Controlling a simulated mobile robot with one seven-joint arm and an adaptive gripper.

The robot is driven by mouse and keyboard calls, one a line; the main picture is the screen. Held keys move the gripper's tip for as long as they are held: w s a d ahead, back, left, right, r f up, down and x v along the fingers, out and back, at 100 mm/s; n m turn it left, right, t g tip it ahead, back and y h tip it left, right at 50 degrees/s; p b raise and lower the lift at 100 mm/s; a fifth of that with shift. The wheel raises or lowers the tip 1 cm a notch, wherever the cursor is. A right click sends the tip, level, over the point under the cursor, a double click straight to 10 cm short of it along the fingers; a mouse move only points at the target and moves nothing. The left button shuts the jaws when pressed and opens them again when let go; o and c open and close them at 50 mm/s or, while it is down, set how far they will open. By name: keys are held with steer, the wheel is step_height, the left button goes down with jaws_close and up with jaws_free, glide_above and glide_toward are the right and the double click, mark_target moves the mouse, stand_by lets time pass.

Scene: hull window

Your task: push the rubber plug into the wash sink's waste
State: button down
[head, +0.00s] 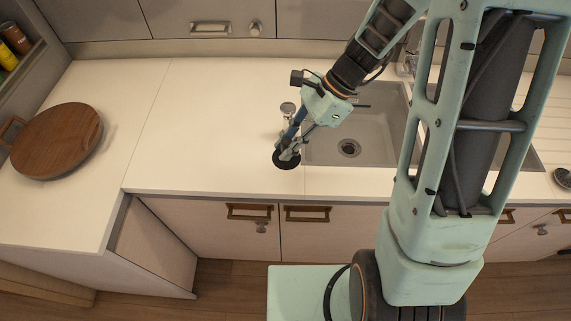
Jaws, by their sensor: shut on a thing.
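The rubber plug (284,162) is a black disc at the left edge of the wash sink. My gripper (291,147) points down and is shut on the plug from above. The plug is at the counter beside the sink rim; I cannot tell whether it touches the counter or is lifted. The grey wash sink (322,150) is set into the white counter. Its waste (349,148) is a round dark-centred fitting in the basin floor, to the right of the plug, with nothing in it. Part of the sink is hidden behind my arm.
A round wooden board (58,140) lies on the counter at the left. A tap (408,62) is partly hidden by my arm at the back. The white counter (200,125) left of the sink is clear.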

steer(key=shift+r+p, duration=1.2)
steer(key=shift+r, duration=0.75)
steer(key=w+d+m+t+h, duration=0.1)
steer(key=w+d+m+t, duration=0.85)
steer(key=w+d, duration=1.15)
step_height(320, 180, down, 19)
steer(key=s+d+m+g+b, duration=0.1)
steer(key=m+g+b, duration=0.1)
steer(key=b, duration=1.2)
steer(key=shift+d+f+g, duration=0.15)
steer(key=shift+d+g, duration=0.15)
steer(key=shift+g, duration=0.15)
stand_by(0.6)
steer(key=shift+f+b, duration=2)
steer(key=shift+f, duration=0.8)
